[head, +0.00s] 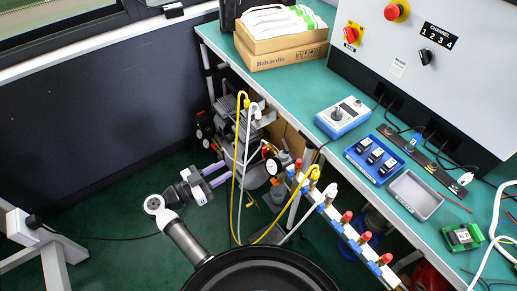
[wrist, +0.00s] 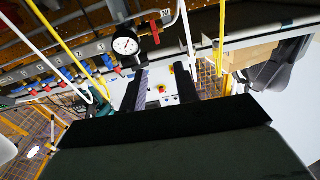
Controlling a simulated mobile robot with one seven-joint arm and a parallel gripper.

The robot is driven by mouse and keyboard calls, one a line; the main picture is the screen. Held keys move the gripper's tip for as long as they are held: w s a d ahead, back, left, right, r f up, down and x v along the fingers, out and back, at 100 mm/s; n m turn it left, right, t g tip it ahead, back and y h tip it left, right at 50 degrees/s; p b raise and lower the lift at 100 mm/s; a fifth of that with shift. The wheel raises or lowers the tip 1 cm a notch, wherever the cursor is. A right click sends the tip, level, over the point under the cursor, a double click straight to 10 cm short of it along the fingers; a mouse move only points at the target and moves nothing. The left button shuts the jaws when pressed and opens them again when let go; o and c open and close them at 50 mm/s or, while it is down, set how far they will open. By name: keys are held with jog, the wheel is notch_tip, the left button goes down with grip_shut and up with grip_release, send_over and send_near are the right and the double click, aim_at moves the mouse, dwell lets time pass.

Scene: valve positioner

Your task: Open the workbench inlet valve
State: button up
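My gripper (head: 226,174) is open and empty, its two fingers apart and pointing right towards the hoses and pipework at the workbench's left end. In the wrist view the open fingers (wrist: 164,76) show with nothing between them. A round white pressure gauge (head: 272,167) sits on the pipework right of the gripper; it also shows in the wrist view (wrist: 125,45), beyond the left finger. A small red-and-blue fitting (head: 298,164) is beside the gauge.
A manifold rail with red and blue valves (head: 348,216) runs along the teal workbench (head: 300,85). Yellow (head: 236,165) and white (head: 246,150) hoses hang between gripper and gauge. A compressor-like unit (head: 236,125) stands behind. A white frame (head: 45,235) is at left; floor between is clear.

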aim_at(263, 151)
jog(key=x, duration=0.4)
jog(key=p+x, duration=0.1)
jog(key=x, duration=0.4)
jog(key=p+x, duration=0.1)
jog(key=x, duration=0.3)
jog(key=shift+d+f, duration=0.4)
jog(key=shift+d, duration=0.1)
jog(key=shift+c, duration=0.3)
grip_shut()
